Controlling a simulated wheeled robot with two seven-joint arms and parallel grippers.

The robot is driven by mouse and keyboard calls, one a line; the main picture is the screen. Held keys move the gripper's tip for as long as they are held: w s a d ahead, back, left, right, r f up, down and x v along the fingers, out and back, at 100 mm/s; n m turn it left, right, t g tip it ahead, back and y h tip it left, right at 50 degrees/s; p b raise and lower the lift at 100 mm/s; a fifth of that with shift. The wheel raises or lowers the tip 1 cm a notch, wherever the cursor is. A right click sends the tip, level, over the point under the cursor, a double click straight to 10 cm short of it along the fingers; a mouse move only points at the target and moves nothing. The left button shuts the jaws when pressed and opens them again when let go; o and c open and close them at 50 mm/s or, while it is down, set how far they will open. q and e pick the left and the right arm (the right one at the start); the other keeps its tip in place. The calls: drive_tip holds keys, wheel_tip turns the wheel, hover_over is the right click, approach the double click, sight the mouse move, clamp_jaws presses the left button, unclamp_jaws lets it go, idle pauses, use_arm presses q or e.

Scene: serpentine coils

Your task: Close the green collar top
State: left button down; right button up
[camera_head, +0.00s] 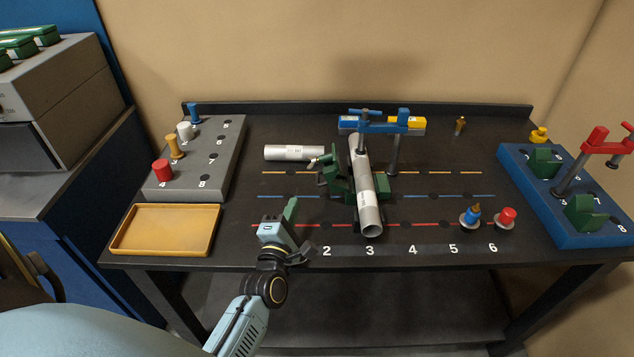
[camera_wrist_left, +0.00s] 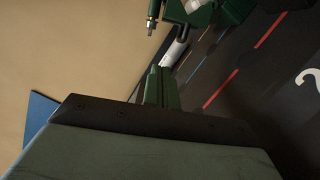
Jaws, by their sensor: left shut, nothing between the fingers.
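The green collar (camera_head: 381,184) sits around the lower part of a long silver pipe (camera_head: 366,190) in the middle of the table. Its green top (camera_head: 334,172) stands up at the pipe's left side, swung away from the pipe, so the collar looks open. A small metal bolt (camera_head: 315,162) sticks out to its left. In the left wrist view, green collar parts (camera_wrist_left: 198,14) and a bolt (camera_wrist_left: 151,20) show at the top edge. My left gripper (camera_head: 292,207) is shut and empty, left of and nearer than the collar, apart from it. My right gripper is not in view.
A blue clamp (camera_head: 366,123) stands over the pipe's far end. A second pipe (camera_head: 293,153) lies behind the collar. A yellow tray (camera_head: 165,230) and grey peg block (camera_head: 226,160) are at left. A blue fixture block (camera_head: 555,211) is at right. Table front is mostly free.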

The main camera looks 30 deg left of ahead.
sight(329, 172)
use_arm(q)
drive_tip(key=x, duration=0.6)
drive_tip(key=shift+w+d+r+p, duration=0.15)
drive_tip(key=shift+w+d+r, duration=0.1)
drive_tip(key=shift+w+d, duration=0.3)
drive_tip(key=shift+w+d+r+p, duration=0.15)
drive_tip(key=shift+w+d+r, duration=0.1)
drive_tip(key=shift+w+d, duration=0.25)
drive_tip(key=shift+w+d+r, duration=0.15)
drive_tip(key=shift+d, duration=0.3)
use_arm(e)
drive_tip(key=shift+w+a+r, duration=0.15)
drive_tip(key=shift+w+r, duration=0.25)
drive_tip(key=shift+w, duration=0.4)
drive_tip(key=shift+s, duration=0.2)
